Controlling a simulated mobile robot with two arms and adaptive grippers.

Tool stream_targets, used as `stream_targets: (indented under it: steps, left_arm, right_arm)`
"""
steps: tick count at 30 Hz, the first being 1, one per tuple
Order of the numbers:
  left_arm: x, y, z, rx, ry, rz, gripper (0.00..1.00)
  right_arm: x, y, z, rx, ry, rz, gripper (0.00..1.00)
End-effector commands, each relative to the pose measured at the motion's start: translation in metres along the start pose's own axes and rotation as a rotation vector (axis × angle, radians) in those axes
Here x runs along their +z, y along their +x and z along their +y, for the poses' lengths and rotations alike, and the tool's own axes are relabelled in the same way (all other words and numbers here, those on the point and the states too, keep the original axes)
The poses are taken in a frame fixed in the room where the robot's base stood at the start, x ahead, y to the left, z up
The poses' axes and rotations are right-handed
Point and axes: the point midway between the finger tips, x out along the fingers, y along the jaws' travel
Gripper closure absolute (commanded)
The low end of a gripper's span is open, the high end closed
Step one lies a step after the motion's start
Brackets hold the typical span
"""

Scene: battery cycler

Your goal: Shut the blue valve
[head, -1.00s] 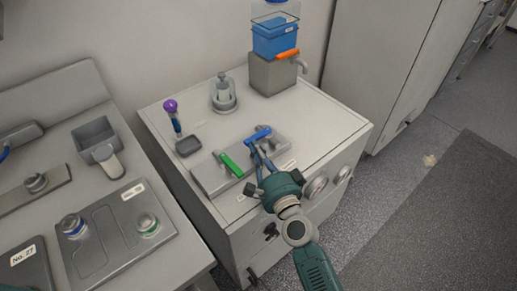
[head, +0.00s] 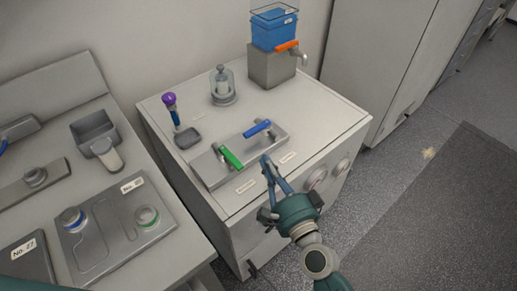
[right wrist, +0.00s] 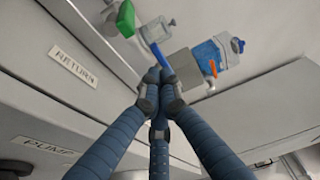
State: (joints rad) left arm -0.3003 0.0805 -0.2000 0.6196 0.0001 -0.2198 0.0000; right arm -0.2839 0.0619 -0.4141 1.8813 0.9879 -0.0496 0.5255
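The blue valve handle (head: 257,128) sits on a grey plate (head: 212,178) on the cabinet top. It lies roughly along the plate's length. The green handle (head: 231,158) on the same plate lies across it. My right gripper (head: 267,160) is in front of the plate, apart from the blue handle, with its fingertips together and nothing visible between them. In the right wrist view the blue handle (right wrist: 160,58) shows just beyond the closed fingertips (right wrist: 155,76), with the green handle (right wrist: 126,19) to its left. My left gripper is out of view.
A blue tank on a grey block (head: 272,68) with an orange-handled tap (head: 287,46) stands at the back right. A glass-covered piece (head: 222,86) and a purple-topped item (head: 169,99) stand behind the plate. Round dials (head: 316,178) are on the cabinet front. A bench (head: 180,262) is at left.

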Motion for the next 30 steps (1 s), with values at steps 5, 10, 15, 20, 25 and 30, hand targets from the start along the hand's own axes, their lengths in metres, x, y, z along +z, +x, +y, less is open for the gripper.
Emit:
stream_targets:
  steps: [5,10,15,20,25,30]
  left_arm:
    - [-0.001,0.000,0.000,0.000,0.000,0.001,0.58]
    - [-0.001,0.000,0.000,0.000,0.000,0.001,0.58]
    - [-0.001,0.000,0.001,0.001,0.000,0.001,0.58]
    - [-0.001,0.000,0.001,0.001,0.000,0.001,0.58]
    - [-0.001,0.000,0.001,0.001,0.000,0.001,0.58]
    - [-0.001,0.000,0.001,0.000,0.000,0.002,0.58]
  right_arm:
    - [0.000,-0.026,0.001,0.001,0.000,-0.001,1.00]
    - [-0.001,-0.033,0.000,0.000,0.001,0.001,1.00]
    - [-0.001,-0.033,0.000,0.000,0.001,0.002,1.00]
    - [-0.001,-0.033,0.000,0.000,0.001,0.002,1.00]
    - [-0.001,-0.033,0.000,0.000,0.000,0.002,1.00]
    - [-0.001,-0.033,0.001,0.000,0.000,0.001,1.00]
